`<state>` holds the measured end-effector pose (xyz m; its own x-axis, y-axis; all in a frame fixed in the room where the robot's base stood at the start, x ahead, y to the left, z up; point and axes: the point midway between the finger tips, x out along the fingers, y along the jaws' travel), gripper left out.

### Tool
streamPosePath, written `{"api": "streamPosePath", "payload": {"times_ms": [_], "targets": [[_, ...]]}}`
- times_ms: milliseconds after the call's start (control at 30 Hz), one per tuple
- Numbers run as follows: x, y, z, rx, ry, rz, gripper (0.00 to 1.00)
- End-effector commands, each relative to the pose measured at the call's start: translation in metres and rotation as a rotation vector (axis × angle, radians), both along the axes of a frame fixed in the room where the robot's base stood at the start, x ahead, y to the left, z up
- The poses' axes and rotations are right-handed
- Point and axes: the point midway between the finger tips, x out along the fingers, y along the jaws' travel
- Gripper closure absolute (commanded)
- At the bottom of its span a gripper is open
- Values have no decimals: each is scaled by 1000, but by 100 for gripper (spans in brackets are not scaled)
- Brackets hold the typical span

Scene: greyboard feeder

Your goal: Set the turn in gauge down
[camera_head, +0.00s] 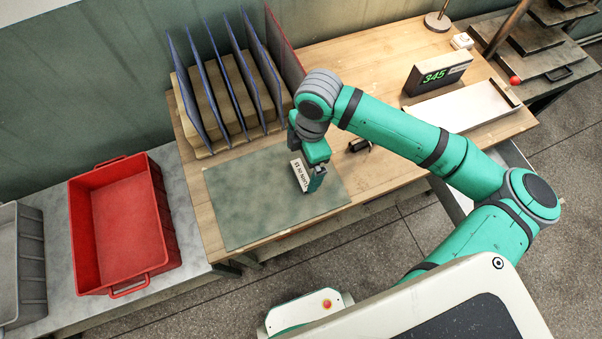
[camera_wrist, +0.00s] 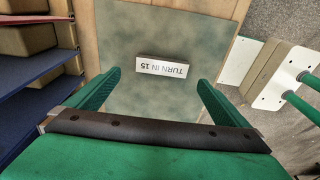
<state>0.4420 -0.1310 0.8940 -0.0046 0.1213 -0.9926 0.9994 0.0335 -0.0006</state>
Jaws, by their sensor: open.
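The turn in gauge is a small dark block with a white face lettered "TURN IN 15". In the head view the gauge (camera_head: 301,175) is at the grey-green mat (camera_head: 240,205), just below my gripper. In the wrist view the gauge (camera_wrist: 162,67) appears to rest on the mat (camera_wrist: 165,105), its lettering upside down. My gripper (camera_wrist: 160,82) is open, with one green finger on each side and a clear gap from the gauge to both. In the head view my gripper (camera_head: 316,172) partly covers the gauge's right side.
A rack with blue dividers (camera_head: 228,75) stands behind the mat. A red crate (camera_head: 160,215) and a grey bin (camera_head: 30,265) are at left. A display reading 345 (camera_head: 437,75) and a white tray (camera_head: 465,108) are at right. A small black item (camera_head: 359,146) lies beside the mat.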

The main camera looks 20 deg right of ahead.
Motion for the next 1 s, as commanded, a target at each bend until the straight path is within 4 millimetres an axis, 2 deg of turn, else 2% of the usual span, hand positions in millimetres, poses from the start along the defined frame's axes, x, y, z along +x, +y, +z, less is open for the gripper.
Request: {"api": "streamPosePath", "payload": {"times_ms": [400, 700, 767, 900, 1000], "targets": [[-4, 0, -48, 0, 2, 0, 0], [-4, 1, -52, -1, -1, 1, 0], [-4, 1, -52, -1, -1, 1, 12], [-4, 1, -52, -1, -1, 1, 45], [-4, 1, -52, 0, -1, 0, 52]]}}
